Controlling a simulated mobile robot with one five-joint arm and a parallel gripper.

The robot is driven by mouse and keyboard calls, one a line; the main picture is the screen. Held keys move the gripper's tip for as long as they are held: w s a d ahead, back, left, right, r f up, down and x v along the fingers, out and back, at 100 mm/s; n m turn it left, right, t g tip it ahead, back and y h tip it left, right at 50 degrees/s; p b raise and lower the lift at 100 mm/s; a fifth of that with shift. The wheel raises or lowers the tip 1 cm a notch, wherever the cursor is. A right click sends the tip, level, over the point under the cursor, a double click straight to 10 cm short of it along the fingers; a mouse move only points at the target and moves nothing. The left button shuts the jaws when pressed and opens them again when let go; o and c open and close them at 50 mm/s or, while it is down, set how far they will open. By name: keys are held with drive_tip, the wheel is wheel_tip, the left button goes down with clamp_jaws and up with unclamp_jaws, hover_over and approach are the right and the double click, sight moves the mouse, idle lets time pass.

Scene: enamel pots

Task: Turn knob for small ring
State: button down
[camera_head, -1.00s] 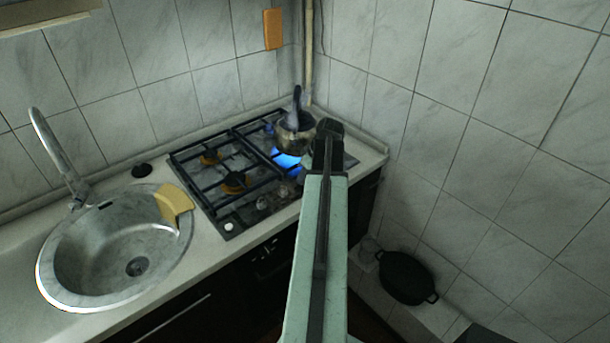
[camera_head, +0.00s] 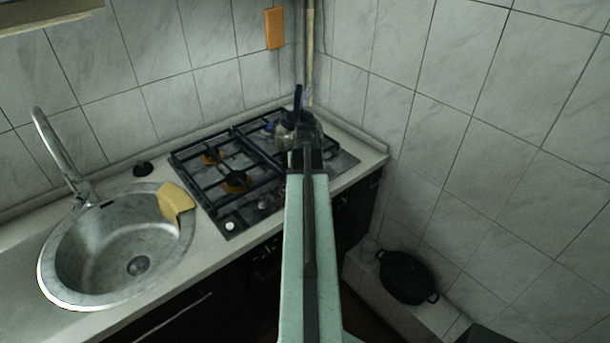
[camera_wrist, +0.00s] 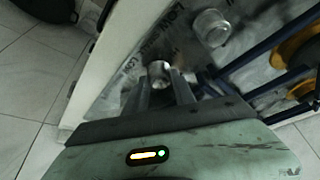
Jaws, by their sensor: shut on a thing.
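My gripper (camera_wrist: 161,88) is at the hob's front edge in the wrist view, its fingers shut on a small round metallic knob (camera_wrist: 158,71). Another knob (camera_wrist: 212,26) stands apart from it on the steel panel, towards the top. In the head view the hob (camera_head: 236,222) is set in the counter, with a knob (camera_head: 263,206) on its front strip. A pot (camera_head: 284,131) stands at the hob's back right, partly hidden by my arm. The fingers and the held knob are hidden there by my arm. I see no bright blue flame now, but my arm covers part of that burner.
Dark grates (camera_wrist: 258,55) lie right of the held knob in the wrist view. A round sink (camera_head: 85,283) with a yellow cloth (camera_head: 175,203) is left of the hob. A tiled wall stands close on the right. A black pan (camera_head: 406,277) lies low at the right.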

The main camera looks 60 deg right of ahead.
drive_tip(key=shift+m+g, duration=0.3)
drive_tip(key=shift+m, duration=0.5)
drive_tip(key=c, duration=1)
unclamp_jaws()
drive_tip(key=shift+c, duration=0.2)
drive_tip(key=p+v, duration=0.7)
drive_tip(key=v, duration=0.1)
drive_tip(key=shift+a+f, duration=0.1)
